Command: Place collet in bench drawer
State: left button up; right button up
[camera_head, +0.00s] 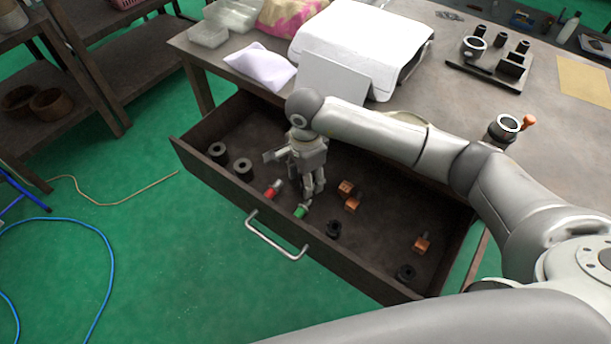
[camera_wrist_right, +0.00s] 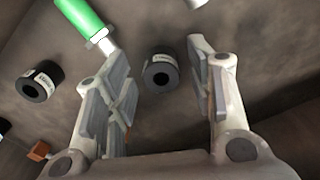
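The bench drawer (camera_head: 400,205) is pulled open below the bench. My right gripper (camera_head: 314,190) reaches down into it, fingers pointing at its floor. In the right wrist view the fingers (camera_wrist_right: 152,62) are spread, with a black ring-shaped collet (camera_wrist_right: 160,74) with a white label in the gap; it appears to be on the drawer floor, not gripped. Another black labelled collet (camera_wrist_right: 39,84) is at left. In the head view black collets (camera_head: 218,152) and (camera_head: 243,168) are at the drawer's left end. My left gripper is not in view.
Red-handled (camera_head: 272,191) and green-handled (camera_head: 301,210) tools, copper-coloured blocks (camera_head: 421,245) and black parts (camera_head: 333,229) share the drawer. The drawer front has a metal handle (camera_head: 275,240). On the bench are a white-covered box (camera_head: 350,45), a ring fixture with orange handle (camera_head: 504,126) and black fixtures (camera_head: 512,65).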

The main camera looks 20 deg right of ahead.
jog(key=shift+r+p, duration=0.3)
notch_tip(320, 180, up, 12)
jog(key=b, duration=0.2)
jog(key=shift+f, duration=0.1)
dwell(0.4)
